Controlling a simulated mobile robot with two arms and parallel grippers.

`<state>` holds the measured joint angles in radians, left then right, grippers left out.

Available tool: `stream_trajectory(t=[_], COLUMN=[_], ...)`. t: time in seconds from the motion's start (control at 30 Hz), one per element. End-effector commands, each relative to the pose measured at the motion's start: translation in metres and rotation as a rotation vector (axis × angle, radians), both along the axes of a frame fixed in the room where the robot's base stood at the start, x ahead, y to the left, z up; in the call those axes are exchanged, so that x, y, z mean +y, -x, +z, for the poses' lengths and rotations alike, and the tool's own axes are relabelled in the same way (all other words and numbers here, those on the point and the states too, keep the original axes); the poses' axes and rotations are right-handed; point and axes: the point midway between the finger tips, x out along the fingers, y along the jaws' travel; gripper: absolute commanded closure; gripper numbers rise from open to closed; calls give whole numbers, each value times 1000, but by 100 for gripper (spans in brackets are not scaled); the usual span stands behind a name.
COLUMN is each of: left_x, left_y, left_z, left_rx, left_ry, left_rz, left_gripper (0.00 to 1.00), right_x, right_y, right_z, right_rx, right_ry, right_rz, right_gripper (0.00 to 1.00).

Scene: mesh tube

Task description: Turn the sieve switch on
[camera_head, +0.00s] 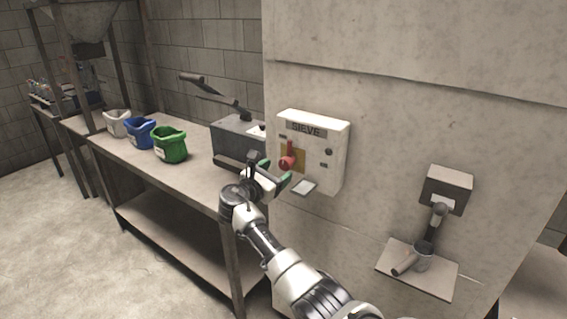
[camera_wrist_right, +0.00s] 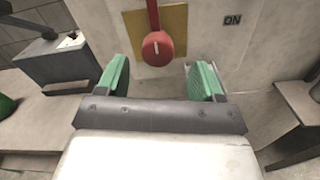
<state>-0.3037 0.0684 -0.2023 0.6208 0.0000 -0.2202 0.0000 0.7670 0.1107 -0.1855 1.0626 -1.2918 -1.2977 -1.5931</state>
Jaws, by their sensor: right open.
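A white box labelled SIEVE (camera_head: 325,148) is fixed to the concrete wall. Its red switch handle (camera_head: 288,160) sits on a yellow plate (camera_wrist_right: 185,22). In the right wrist view the red handle (camera_wrist_right: 157,46) stands upright with its round knob at the lower end, and an ON label (camera_wrist_right: 232,20) is to its right. My right gripper (camera_head: 276,175) is open and empty, just in front of and below the handle. In the wrist view its green fingertips (camera_wrist_right: 158,80) are on either side of the knob's line, apart from it. My left gripper is not in view.
A grey box with a long lever (camera_head: 232,140) stands on the table (camera_head: 195,178) left of the switch box. A wall bracket with a pipe (camera_head: 425,262) is at the right.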

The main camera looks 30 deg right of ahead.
Motion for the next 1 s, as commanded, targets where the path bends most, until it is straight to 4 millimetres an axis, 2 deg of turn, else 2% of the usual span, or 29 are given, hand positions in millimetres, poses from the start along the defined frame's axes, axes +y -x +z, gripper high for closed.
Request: stream_trajectory(t=[0.1, 0.3, 0.7, 0.77, 1.0], left_x=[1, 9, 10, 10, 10], left_y=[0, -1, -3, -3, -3], left_z=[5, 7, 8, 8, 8], left_rx=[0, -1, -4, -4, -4], left_ry=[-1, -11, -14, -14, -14], left_rz=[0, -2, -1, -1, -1], left_gripper=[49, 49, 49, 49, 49], right_x=[-22, -46, -53, -53, -53], right_y=[-9, -19, -22, -22, -22], right_z=[2, 0, -1, -1, -1], right_rx=[2, 1, 0, 0, 0], right_ry=[1, -1, -3, -3, -3], right_rz=[-2, 0, 3, 3, 3], right_gripper=[33, 33, 33, 41, 77])
